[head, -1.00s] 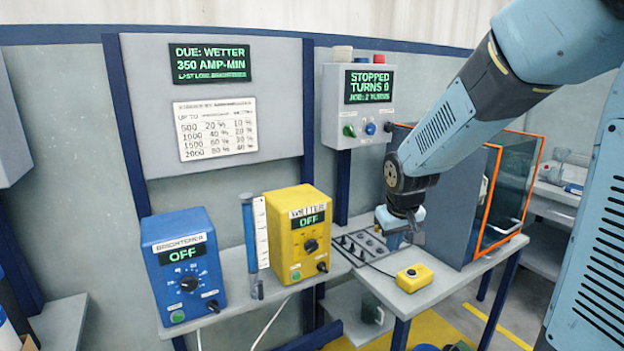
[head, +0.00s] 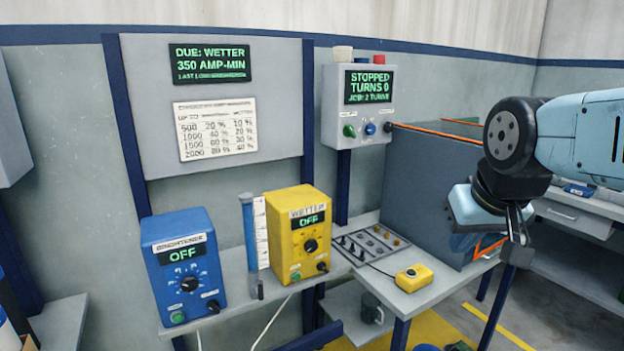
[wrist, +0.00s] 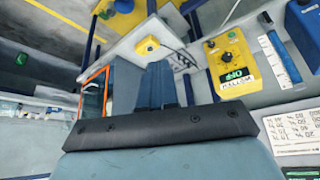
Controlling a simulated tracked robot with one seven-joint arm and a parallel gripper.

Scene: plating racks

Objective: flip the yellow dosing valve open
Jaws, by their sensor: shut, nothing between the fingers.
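The yellow WETTER box (head: 299,236) stands on the bench in the head view, with its display reading OFF. A black dial (head: 311,245) is on its front face. Below sit a green button (head: 295,276) and a small black knob or lever (head: 322,267); its exact position is too small to tell. The yellow box also shows in the wrist view (wrist: 232,65), turned over. My gripper (head: 518,238) is shut and empty, pointing down at the right, well apart from the yellow box. Its fingers show in the wrist view (wrist: 160,84).
A blue BRIGHTENER box (head: 184,265) and a blue measuring tube (head: 248,235) stand left of the yellow box. To its right are a tray of small parts (head: 370,244), a yellow button box (head: 414,278) and a grey tank (head: 425,190). A control box (head: 345,125) hangs above.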

